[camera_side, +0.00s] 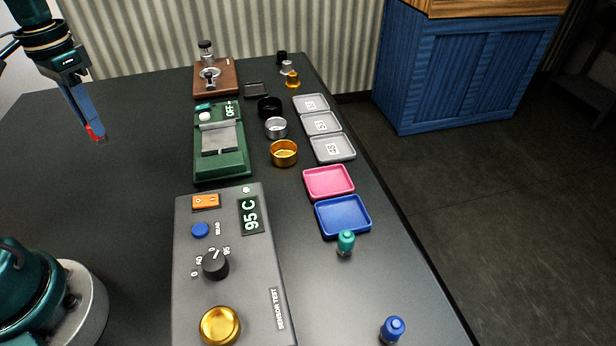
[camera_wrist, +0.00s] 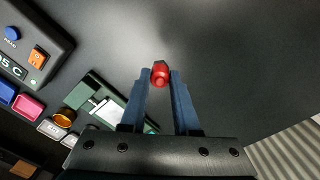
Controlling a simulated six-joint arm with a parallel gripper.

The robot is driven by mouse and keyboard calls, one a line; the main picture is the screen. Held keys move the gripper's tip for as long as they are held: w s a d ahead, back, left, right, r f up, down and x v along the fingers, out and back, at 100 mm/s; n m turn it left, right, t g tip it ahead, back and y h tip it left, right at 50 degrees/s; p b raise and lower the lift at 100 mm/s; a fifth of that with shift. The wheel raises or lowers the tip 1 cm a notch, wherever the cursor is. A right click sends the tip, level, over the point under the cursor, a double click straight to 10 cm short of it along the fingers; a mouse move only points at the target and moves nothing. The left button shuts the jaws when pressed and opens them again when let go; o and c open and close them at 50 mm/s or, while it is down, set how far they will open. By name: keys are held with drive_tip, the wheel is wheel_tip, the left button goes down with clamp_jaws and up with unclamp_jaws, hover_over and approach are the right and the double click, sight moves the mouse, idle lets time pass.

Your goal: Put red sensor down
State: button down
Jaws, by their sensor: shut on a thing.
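My gripper (camera_side: 96,136) is shut on the red sensor (camera_side: 95,131) and holds it in the air over the left part of the black table (camera_side: 120,240). In the wrist view, the red sensor (camera_wrist: 160,73) sits between the two blue fingertips (camera_wrist: 160,80), with bare table below it. A teal sensor (camera_side: 346,243) and a blue sensor (camera_side: 392,329) stand upright on the table at the right front.
The grey sensor test box (camera_side: 262,300) reads 95 C. A green scale (camera_side: 222,150) reads OFF. Pink (camera_side: 306,192), blue (camera_side: 320,229) and several grey trays line the right edge, near cups. A brown-based device (camera_side: 229,85) stands behind. The table's left side is clear.

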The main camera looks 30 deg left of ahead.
drive_tip(key=w+d+f, duration=0.1)
drive_tip(key=w, duration=0.1)
drive_tip(key=w+d+f, duration=0.3)
drive_tip(key=shift+w+d+f, duration=0.1)
drive_tip(key=shift+w, duration=0.2)
drive_tip(key=shift+w+f, duration=0.1)
drive_tip(key=shift+f, duration=1.95)
drive_tip(key=shift+f, duration=0.1)
drive_tip(key=c, duration=0.7)
unclamp_jaws()
drive_tip(key=shift+o, duration=0.2)
